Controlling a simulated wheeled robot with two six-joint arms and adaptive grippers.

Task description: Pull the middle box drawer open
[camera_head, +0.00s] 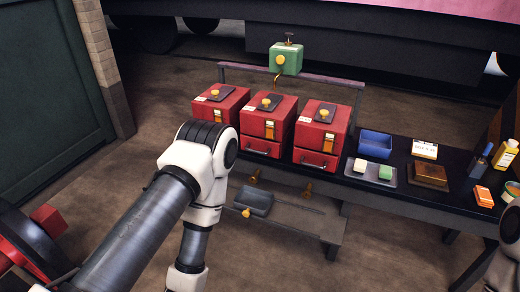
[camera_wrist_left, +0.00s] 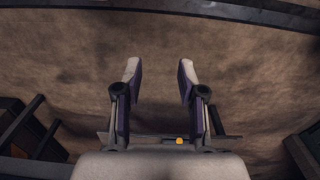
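Three red boxes stand in a row on the dark bench. The middle box (camera_head: 268,118) has a dark plate and yellow knob on top and a brass-coloured latch in front. Its low front drawer (camera_head: 262,148) has a metal handle and looks shut. The left box (camera_head: 222,104) is partly hidden by my left arm. The right box (camera_head: 322,129) has a similar drawer (camera_head: 316,158). My left gripper is outside the head view; in the left wrist view (camera_wrist_left: 160,68) its fingers are apart and empty above brown floor. My right gripper is not shown.
A green box (camera_head: 286,59) sits above the row near a rail. A blue tray (camera_head: 375,144), a tray with two blocks (camera_head: 361,175) and bottles stand to the right. A dark pan-like item (camera_head: 255,201) lies on the lower shelf. Floor in front is open.

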